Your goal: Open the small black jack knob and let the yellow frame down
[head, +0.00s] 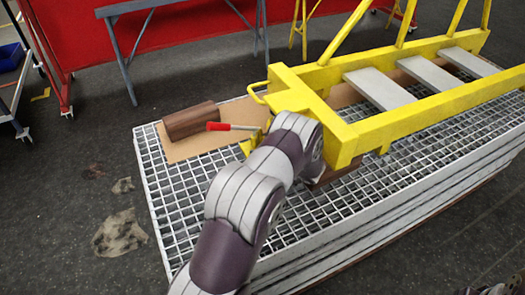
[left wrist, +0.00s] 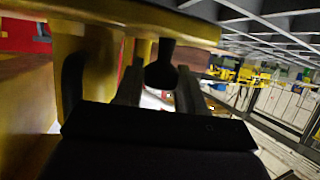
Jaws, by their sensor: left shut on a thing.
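The yellow frame (head: 395,128), with grey crosspieces, lies across the right half of the grating table in the head view. Its left end beam stands over a board. My left arm reaches to this end, and its gripper is hidden there. In the left wrist view the small black jack knob (left wrist: 161,68) hangs on a short stem under a yellow part. My left gripper (left wrist: 160,90) is shut on it, with one dark finger on each side. A red-handled lever (head: 232,127) sticks out left beside the frame's end.
A brown wooden block (head: 191,120) lies on a flat tan board (head: 190,149) left of the lever. The grating table (head: 152,178) has bare room at its left and front. Blue-grey trestle legs (head: 124,62) stand behind, before a red wall.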

